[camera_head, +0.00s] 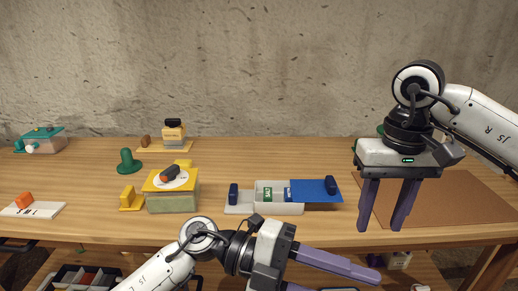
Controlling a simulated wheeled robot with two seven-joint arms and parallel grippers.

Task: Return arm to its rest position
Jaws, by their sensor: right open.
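My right gripper (381,222) hangs with its purple fingers pointing down, apart and empty. It is above the brown mat (460,195) at the right of the table, near the mat's left edge. My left gripper (345,279) is low at the front, in front of the table edge, with its purple fingers pointing right. Its fingers look apart with nothing between them, and the lower one is cut off by the picture's bottom edge.
The wooden table (90,190) holds a grey divided tray with a blue part (316,189), a yellow-topped box (173,201), a green knobbed piece (127,162), a yellow-black item (173,132), a teal-lidded box (42,139) and a white board (20,211). A bin (55,281) sits below.

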